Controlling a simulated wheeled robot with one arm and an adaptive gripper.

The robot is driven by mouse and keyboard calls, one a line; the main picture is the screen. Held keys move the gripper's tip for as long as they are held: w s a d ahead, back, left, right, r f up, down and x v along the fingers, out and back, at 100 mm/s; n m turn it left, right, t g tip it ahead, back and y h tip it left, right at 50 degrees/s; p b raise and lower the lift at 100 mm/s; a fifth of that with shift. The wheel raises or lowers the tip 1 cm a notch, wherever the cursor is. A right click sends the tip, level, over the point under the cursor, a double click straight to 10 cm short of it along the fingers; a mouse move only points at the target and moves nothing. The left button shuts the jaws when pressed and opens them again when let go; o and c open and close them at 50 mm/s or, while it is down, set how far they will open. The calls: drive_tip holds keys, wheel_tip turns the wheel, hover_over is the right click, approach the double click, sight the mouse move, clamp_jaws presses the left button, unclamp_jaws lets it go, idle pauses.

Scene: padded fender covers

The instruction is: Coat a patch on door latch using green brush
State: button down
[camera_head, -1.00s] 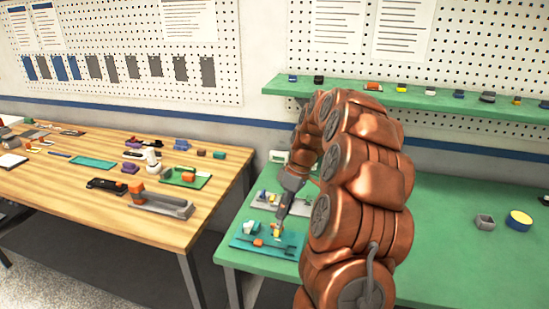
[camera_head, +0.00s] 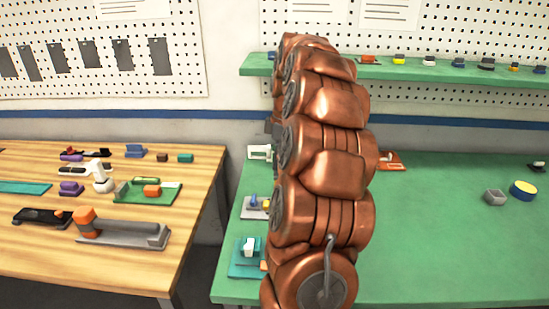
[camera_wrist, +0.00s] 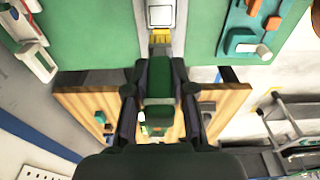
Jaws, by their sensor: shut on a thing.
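In the wrist view my gripper (camera_wrist: 160,90) is shut on the green brush (camera_wrist: 160,77), its dark fingers on either side of the green body. A yellow patch beyond the green body looks like bristles, at the near end of a narrow grey plate (camera_wrist: 180,18). A light grey block stands on this plate and may be the door latch (camera_wrist: 160,13); I cannot tell whether the bristles touch it. In the head view my arm hides the gripper and brush, and part of the grey plate (camera_head: 253,214) with small blue and yellow parts.
A teal tray (camera_head: 240,269) with a white-and-teal piece lies near the green table's (camera_head: 430,255) front left corner. A white device (camera_head: 260,152) stands behind. A grey cup (camera_head: 495,197) and yellow-rimmed tin (camera_head: 522,190) are right. The table's middle right is clear.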

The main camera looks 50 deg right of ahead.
sight(276, 175)
drive_tip(key=shift+f+b, duration=1.05)
drive_tip(key=shift+f, duration=2.15)
drive_tip(key=shift+s+b, duration=0.1)
drive_tip(key=shift+b, duration=0.3)
drive_tip(key=shift+f+b, duration=0.45)
drive_tip(key=shift+f, duration=0.35)
drive_tip(key=shift+d, duration=0.1)
drive_tip(key=shift+s+d+r, duration=0.15)
drive_tip(key=shift+s+d, duration=0.15)
drive_tip(key=shift+s, duration=0.1)
idle(0.4)
drive_tip(key=shift+w+a, duration=0.75)
drive_tip(key=shift+w, duration=0.1)
